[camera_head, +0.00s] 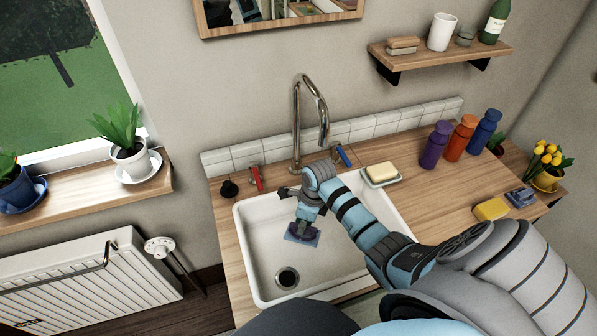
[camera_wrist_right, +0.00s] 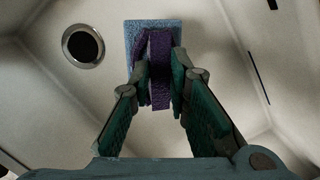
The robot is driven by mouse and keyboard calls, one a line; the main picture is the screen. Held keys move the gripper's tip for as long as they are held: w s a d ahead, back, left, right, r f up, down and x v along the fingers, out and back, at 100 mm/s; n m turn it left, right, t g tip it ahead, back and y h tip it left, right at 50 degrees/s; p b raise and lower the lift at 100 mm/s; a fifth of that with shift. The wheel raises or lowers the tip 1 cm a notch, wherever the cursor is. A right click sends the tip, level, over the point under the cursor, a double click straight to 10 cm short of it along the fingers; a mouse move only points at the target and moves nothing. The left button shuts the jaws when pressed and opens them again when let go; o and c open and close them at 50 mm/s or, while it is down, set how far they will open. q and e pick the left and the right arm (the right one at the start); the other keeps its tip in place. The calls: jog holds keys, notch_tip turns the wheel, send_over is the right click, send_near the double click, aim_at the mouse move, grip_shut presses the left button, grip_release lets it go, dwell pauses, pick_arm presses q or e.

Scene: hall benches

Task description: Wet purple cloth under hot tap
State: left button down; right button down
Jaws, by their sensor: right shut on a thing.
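My right gripper (camera_head: 305,222) reaches down into the white sink (camera_head: 258,262), in front of the tap (camera_head: 297,125). In the right wrist view its two fingers (camera_wrist_right: 161,88) are shut on an upright purple piece, which I take for the purple cloth (camera_wrist_right: 160,58). A flat blue pad (camera_wrist_right: 138,35) lies just beyond the purple piece and also shows in the head view (camera_head: 302,237); I cannot tell whether they are joined. The red tap handle (camera_head: 256,179) is left of the spout, the blue one (camera_head: 342,156) right. No water stream shows. My left gripper is not in view.
The drain (camera_head: 287,277) is near the sink's front. A soap bar (camera_head: 381,171) in a dish sits right of the sink. Purple (camera_head: 435,145), orange (camera_head: 461,138) and blue (camera_head: 485,130) bottles stand further right, behind a yellow block (camera_head: 491,209) and a blue one (camera_head: 520,197).

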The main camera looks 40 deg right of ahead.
jog(key=d+f+b, duration=0.1)
jog(key=f, duration=0.1)
jog(key=d+f+b, duration=0.1)
jog(key=f+b, duration=0.1)
jog(key=d+f+b, duration=0.2)
jog(key=shift+s+f, duration=0.2)
jog(key=shift+f+b, duration=0.35)
jog(key=shift+b, duration=0.25)
jog(key=shift+s+a+f, duration=0.1)
jog(key=shift+s+a, duration=0.15)
jog(key=shift+s, duration=0.15)
jog(key=shift+f, duration=0.15)
jog(key=c, duration=1.6)
grip_release()
jog(key=shift+w+d, duration=0.1)
jog(key=shift+w, duration=0.05)
jog(key=shift+c, duration=0.2)
jog(key=shift+o, duration=0.9)
jog(key=shift+w+d+f, duration=0.1)
jog(key=shift+w, duration=0.1)
jog(key=shift+w, duration=0.1)
